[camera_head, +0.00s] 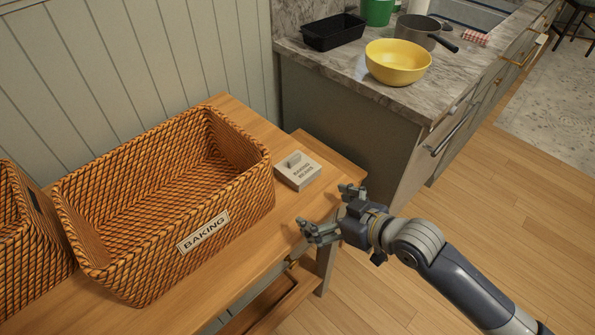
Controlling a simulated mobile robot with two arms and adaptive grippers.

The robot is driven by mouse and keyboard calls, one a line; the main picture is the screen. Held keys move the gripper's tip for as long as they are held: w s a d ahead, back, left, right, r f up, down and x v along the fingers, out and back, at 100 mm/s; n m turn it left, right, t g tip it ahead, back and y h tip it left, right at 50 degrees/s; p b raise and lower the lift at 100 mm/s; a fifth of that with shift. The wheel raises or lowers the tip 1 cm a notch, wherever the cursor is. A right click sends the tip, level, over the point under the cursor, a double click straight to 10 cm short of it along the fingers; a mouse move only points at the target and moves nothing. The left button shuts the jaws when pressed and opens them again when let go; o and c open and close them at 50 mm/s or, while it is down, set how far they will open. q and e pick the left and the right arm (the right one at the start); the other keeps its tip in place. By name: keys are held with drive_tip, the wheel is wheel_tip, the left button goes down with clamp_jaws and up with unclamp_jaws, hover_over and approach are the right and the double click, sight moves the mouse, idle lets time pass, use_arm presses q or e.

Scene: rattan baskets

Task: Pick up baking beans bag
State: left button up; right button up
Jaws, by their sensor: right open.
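My right gripper (322,208) is open and empty. Its fingers point left over the table's right front edge, below and right of the pack in the picture, apart from it. My left gripper is not in view.
A large rattan basket (203,232) labelled BAKING stands empty on the table, with another basket (25,245) at its left. A stone counter (385,112) behind holds a yellow bowl (397,63), black tin (333,32) and grey pot (418,29). Floor at right is clear.

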drive_tip(key=y, duration=0.1)
approach(302, 169)
drive_tip(key=shift+s+d+f+n+t, duration=0.2)
drive_tip(key=shift+s+f+n+t, duration=0.15)
drive_tip(key=shift+s, duration=0.2)
drive_tip(key=shift+w+r, duration=0.1)
drive_tip(key=shift+w, duration=0.15)
drive_tip(key=shift+y, duration=0.3)
drive_tip(key=x, duration=0.6)
drive_tip(key=shift+w+a+p, duration=0.2)
drive_tip(key=shift+w+p, duration=0.05)
drive_tip(key=shift+p, duration=0.15)
drive_tip(key=shift+f+x, duration=0.2)
drive_tip(key=shift+x, duration=1.8)
drive_tip(key=shift+d+r, duration=0.1)
drive_tip(key=c, duration=1.4)
